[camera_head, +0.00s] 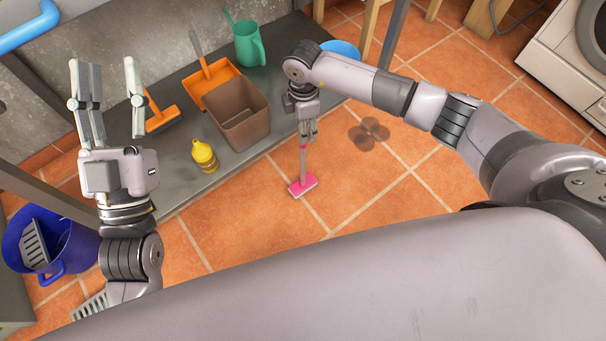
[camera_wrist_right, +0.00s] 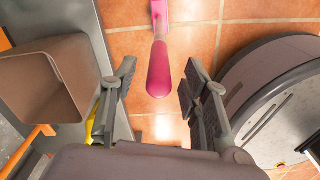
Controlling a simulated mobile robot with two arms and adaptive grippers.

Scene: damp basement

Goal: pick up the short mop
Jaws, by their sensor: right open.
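The short mop (camera_head: 303,186) has a pink head on the tiled floor and a slim handle rising under my right gripper (camera_head: 308,135). In the right wrist view the mop's pink handle (camera_wrist_right: 159,72) points up toward the camera. Its end lies between the two fingers of the right gripper (camera_wrist_right: 159,80), with a visible gap on both sides. The right gripper is open and holds nothing. My left gripper (camera_head: 104,65) is open and empty, raised at the left with its fingers pointing up.
A low grey shelf (camera_head: 185,185) holds a brown bin (camera_head: 240,115), a yellow bottle (camera_head: 204,156), a green watering can (camera_head: 249,44), an orange dustpan (camera_head: 212,78) and an orange brush (camera_head: 162,120). A blue bucket (camera_head: 70,255) stands at left.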

